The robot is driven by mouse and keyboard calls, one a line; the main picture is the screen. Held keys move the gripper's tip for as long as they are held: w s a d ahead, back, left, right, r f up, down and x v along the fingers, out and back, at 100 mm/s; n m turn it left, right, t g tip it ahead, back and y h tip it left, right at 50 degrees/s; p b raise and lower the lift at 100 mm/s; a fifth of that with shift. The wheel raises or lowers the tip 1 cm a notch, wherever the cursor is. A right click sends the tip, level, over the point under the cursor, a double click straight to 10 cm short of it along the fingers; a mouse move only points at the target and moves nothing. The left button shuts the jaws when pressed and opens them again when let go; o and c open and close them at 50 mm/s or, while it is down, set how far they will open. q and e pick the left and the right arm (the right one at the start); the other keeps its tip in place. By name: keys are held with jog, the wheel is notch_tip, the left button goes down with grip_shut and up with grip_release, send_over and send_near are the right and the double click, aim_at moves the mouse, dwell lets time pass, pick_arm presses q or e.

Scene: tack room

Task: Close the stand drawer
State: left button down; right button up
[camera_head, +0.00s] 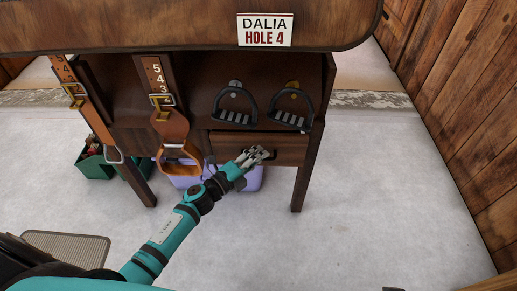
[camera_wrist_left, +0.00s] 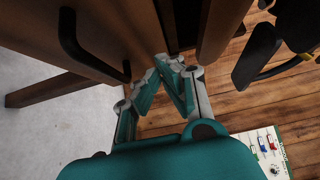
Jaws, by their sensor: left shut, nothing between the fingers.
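The stand (camera_head: 190,75) is dark brown wood on legs. Its drawer (camera_head: 288,149) is at the lower right, with a plain wooden front. In the left wrist view the drawer front (camera_wrist_left: 128,28) fills the upper left, with a black bar handle (camera_wrist_left: 72,45) on it. A dark gap beside the front suggests it sits somewhat out; how far I cannot tell. My left gripper (camera_head: 264,153) is shut and empty at the drawer front, hiding part of it. It shows in the left wrist view too (camera_wrist_left: 175,70); contact is unclear. My right gripper is out of view.
Two black stirrups (camera_head: 234,106) (camera_head: 290,108) hang above the drawer. Leather straps with buckles (camera_head: 158,80) and a brown stirrup (camera_head: 178,160) hang left of it. A purple container (camera_head: 252,180) and a green crate (camera_head: 94,167) are below. The floor at right is clear up to the wooden wall.

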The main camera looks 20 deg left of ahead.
aim_at(253, 139)
pick_arm(q)
jog(key=shift+w+a, duration=0.25)
jog(key=shift+w, duration=0.45)
jog(key=shift+w+a, duration=0.25)
jog(key=shift+w, duration=0.4)
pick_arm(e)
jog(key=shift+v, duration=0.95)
pick_arm(q)
jog(key=w+b, duration=0.1)
jog(key=w, duration=0.1)
jog(key=w+a, duration=0.1)
jog(key=w, duration=0.1)
jog(key=shift+w+a+f+b, duration=0.1)
jog(key=shift+a+b, duration=0.05)
jog(key=shift+b, duration=0.2)
jog(key=shift+w+a, duration=0.1)
jog(key=shift+w, duration=0.2)
jog(key=shift+r, duration=0.2)
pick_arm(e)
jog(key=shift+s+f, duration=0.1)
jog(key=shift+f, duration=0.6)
